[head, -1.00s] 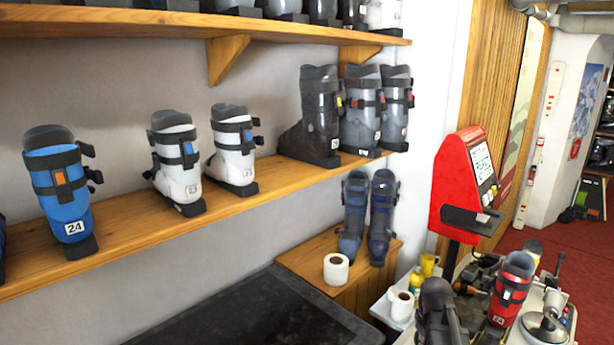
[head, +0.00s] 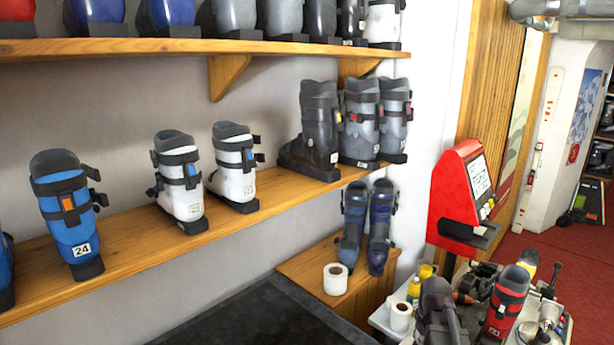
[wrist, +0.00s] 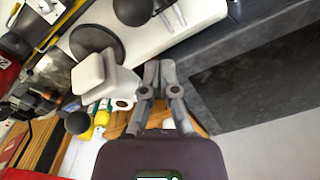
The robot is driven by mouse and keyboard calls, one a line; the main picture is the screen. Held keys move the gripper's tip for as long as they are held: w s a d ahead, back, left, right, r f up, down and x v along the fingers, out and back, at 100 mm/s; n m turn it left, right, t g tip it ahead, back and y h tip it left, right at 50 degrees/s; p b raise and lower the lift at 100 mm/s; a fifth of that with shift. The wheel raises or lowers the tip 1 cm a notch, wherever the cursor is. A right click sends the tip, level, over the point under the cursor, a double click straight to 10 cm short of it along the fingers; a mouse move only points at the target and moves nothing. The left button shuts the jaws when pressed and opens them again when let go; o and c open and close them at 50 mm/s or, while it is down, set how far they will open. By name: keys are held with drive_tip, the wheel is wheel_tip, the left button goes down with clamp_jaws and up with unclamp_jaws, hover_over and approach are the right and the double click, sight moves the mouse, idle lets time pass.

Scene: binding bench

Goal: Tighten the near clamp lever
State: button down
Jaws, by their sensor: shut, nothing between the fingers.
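My gripper (wrist: 160,72) shows in the wrist view with its dark grey fingers together and nothing between them. Left of it are two black ball knobs, an upper one (wrist: 133,10) and a lower one (wrist: 77,122). I cannot tell which, if either, belongs to the near clamp lever. A dark round disc (wrist: 93,40) and a white block (wrist: 100,75) lie between them. The gripper appears apart from the knobs. In the head view, metal fittings (head: 546,318) stand at the bench's right end, too small to single out the lever. The gripper cannot be made out there.
The bench holds a red boot (head: 507,300), a dark boot (head: 437,310) and a paper roll (head: 400,317). A red terminal (head: 455,195) stands behind. A dark flat surface (head: 255,325) at the bottom is clear.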

drive_tip(key=shift+r+p, duration=0.8)
drive_tip(key=shift+r, duration=0.25)
drive_tip(key=s+a+f+m+b, duration=0.1)
drive_tip(key=s+a+f+b, duration=0.3)
drive_tip(key=a+f+b, duration=0.2)
drive_tip(key=s+a+f+m+b, duration=0.2)
drive_tip(key=s+a+f+b, duration=0.2)
drive_tip(key=a+f+b, duration=0.2)
drive_tip(key=a, duration=0.2)
drive_tip(key=shift+a, duration=0.35)
drive_tip(key=shift+s+f, duration=0.1)
drive_tip(key=shift+s, duration=0.1)
